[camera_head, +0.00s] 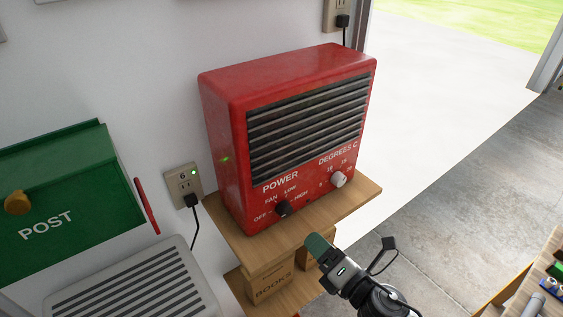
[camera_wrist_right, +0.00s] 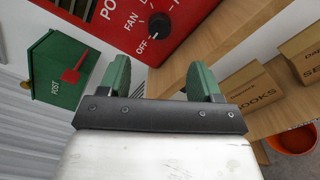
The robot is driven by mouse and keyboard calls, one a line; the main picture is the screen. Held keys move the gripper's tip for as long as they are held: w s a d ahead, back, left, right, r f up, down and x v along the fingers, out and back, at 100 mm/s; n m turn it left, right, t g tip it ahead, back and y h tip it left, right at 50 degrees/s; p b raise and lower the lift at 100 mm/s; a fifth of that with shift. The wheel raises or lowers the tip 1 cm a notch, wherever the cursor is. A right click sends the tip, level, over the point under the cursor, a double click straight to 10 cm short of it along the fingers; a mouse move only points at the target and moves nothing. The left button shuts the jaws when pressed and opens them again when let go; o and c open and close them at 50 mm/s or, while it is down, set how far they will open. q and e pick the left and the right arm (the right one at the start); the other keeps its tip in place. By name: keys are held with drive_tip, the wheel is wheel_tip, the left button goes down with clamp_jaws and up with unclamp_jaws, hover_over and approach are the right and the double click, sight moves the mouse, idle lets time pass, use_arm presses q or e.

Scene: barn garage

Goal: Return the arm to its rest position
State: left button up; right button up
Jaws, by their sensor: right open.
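My right gripper (camera_head: 317,244) is in front of the red heater (camera_head: 222,150), near the front edge of the wooden shelf (camera_head: 368,192). In the right wrist view its two green fingers (camera_wrist_right: 158,80) are apart with nothing between them. The black power knob (camera_wrist_right: 160,25) is just beyond the fingertips, apart from them. In the head view the power knob (camera_head: 283,208) and the white temperature knob (camera_head: 339,179) sit on the heater's lower front. My left gripper is not in view.
A green post box (camera_head: 70,190) hangs on the left wall above a grey slatted unit (camera_head: 130,285). A box labelled BOOKS (camera_head: 270,286) stands on a lower shelf. An orange bucket (camera_wrist_right: 293,140) is at lower right. A table (camera_head: 540,270) with small items is at right.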

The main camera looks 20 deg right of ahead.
drive_tip(key=s+d+f+m+g+h, duration=0.25)
drive_tip(key=f+m, duration=0.25)
drive_tip(key=f, duration=0.6)
drive_tip(key=s+d+f+m+g+h, duration=0.25)
drive_tip(key=f+m, duration=0.25)
drive_tip(key=f, duration=0.6)
drive_tip(key=s+d+f+m+g+h, duration=0.1)
drive_tip(key=s+d+f+m+g, duration=0.2)
drive_tip(key=f, duration=0.9)
drive_tip(key=s+a+f+m+g, duration=0.1)
drive_tip(key=s+f+m, duration=0.3)
drive_tip(key=s, duration=0.4)
drive_tip(key=s+a+f+m+g, duration=0.1)
drive_tip(key=s+f+m+g, duration=0.3)
drive_tip(key=s+f, duration=0.3)
drive_tip(key=s+a+f+m+g, duration=0.1)
drive_tip(key=s+f+m+g, duration=0.2)
drive_tip(key=s, duration=0.7)
wheel_tip(320, 180, down, 3)
drive_tip(key=shift+s+a+r+m, duration=0.2)
drive_tip(key=shift+s+m, duration=0.2)
drive_tip(key=shift+m, duration=0.5)
